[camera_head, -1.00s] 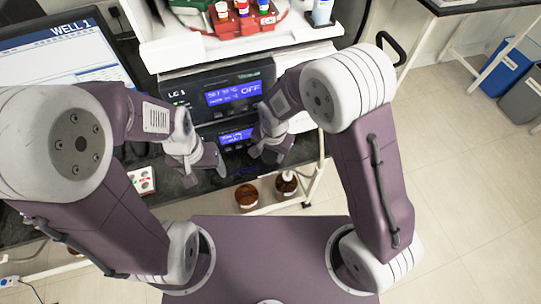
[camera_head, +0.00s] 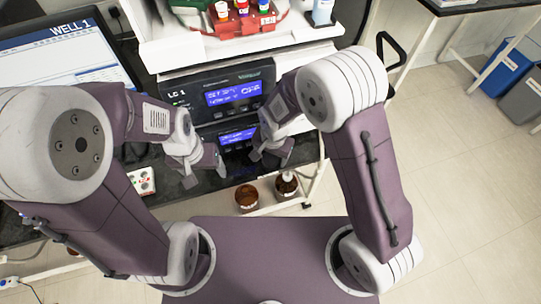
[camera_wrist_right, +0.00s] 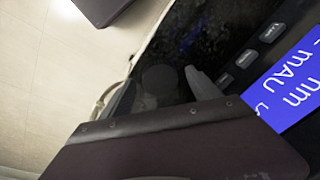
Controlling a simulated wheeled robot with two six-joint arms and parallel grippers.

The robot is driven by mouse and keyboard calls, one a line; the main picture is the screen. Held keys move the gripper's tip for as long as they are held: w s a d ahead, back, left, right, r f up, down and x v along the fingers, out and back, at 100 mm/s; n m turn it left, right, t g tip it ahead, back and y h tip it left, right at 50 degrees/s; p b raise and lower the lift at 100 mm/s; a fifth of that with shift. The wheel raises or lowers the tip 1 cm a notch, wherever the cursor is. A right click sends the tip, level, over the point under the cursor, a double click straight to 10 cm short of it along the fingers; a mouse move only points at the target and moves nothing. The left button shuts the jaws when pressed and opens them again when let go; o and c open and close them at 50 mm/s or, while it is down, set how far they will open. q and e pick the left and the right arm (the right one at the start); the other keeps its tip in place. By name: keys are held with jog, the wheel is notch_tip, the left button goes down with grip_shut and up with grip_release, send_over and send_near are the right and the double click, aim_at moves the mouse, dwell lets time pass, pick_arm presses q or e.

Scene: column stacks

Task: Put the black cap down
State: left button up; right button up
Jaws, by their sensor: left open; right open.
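My right gripper (camera_head: 266,157) is open in front of the lower instrument's lit panel. My left gripper (camera_head: 205,172) is open, to its left and apart from it. I cannot make out the black cap for sure in the head view. In the right wrist view a dark round shape (camera_wrist_right: 159,79) shows faintly against a black surface beside a grey finger-like part (camera_wrist_right: 201,84). I cannot tell whether it is the cap or part of the instrument. A broad dark gripper part covers the bottom of that view.
The LC 1 instrument (camera_head: 237,92) stands behind my grippers. Two brown bottles, one on the left (camera_head: 246,197) and one with a pale top (camera_head: 286,187), stand low in front. A monitor (camera_head: 68,65) is at the left. Open floor lies at the right.

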aim_at(273, 163)
notch_tip(273, 163, up, 12)
jog(key=s+p, duration=0.1)
jog(key=shift+s+d+f+p, duration=0.2)
jog(key=shift+d+f+p, duration=0.05)
jog(key=shift+d+p, duration=0.05)
jog(key=s+d+n+p, duration=0.1)
jog(key=s+d, duration=0.3)
jog(key=d, duration=0.4)
jog(key=s+d+r+n+p, duration=0.1)
jog(key=s+d+n, duration=0.2)
jog(key=d, duration=0.6)
jog(key=shift+s, duration=0.7)
jog(key=shift+w+d, duration=0.1)
